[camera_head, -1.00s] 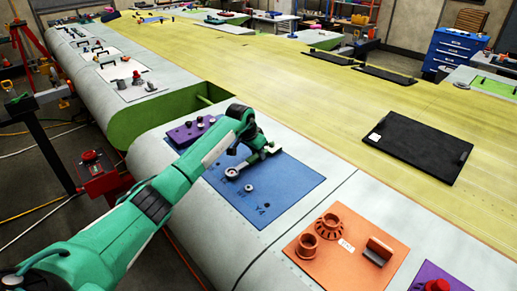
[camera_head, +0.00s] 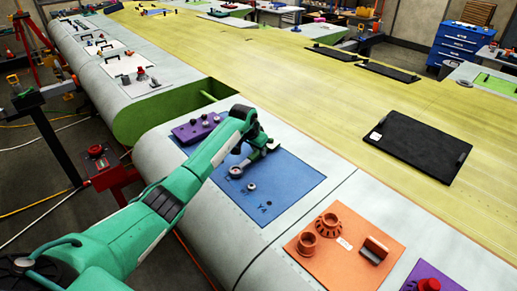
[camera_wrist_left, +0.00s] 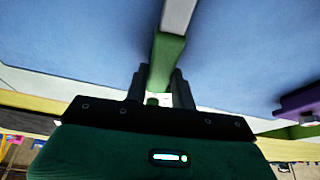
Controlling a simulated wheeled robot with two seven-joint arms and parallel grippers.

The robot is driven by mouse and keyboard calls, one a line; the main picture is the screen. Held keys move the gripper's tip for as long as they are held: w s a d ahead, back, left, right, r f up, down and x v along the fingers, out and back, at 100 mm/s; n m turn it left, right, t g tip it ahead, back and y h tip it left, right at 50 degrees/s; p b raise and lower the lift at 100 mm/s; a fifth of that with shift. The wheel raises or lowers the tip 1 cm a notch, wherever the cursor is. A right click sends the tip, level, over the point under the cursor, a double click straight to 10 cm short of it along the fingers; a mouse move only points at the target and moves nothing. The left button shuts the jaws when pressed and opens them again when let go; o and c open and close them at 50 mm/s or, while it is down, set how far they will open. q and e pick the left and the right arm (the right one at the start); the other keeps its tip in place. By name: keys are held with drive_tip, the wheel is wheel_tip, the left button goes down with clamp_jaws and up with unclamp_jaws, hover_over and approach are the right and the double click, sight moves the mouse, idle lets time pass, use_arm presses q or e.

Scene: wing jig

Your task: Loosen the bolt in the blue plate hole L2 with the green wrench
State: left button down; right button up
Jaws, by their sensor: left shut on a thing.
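The blue plate (camera_head: 292,187) lies on the pale wing panel in the head view. My left gripper (camera_head: 262,152) is low over its far part. It is shut on the green wrench, whose green handle (camera_wrist_left: 167,58) runs between the fingers in the left wrist view, with a grey-white stretch beyond. In the head view the wrench's grey ring end (camera_head: 236,172) is low at the plate's left part. A small bolt (camera_head: 251,187) stands on the plate beside the ring. Whether the ring sits around another bolt cannot be told. My arm hides the plate's upper left part. My right gripper is out of view.
A purple plate (camera_head: 190,130) lies beyond the blue one. An orange plate (camera_head: 340,266) with raised fittings lies nearer, and another purple plate (camera_head: 430,284) shows at the bottom right. A black tray (camera_head: 418,146) rests on the yellow surface. The pale panel between the plates is clear.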

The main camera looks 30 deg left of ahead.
use_arm(q)
drive_tip(key=shift+w+a+r+p, duration=0.15)
drive_tip(key=shift+r+p, duration=0.2)
drive_tip(key=shift+p, duration=0.5)
drive_tip(key=a+n+p, duration=0.1)
drive_tip(key=p, duration=0.1)
drive_tip(key=shift+p, duration=0.4)
drive_tip(key=shift+a+n+y+p, duration=0.3)
drive_tip(key=shift+a+n+p, duration=0.05)
drive_tip(key=shift+n+p, duration=0.15)
drive_tip(key=shift+f, duration=0.1)
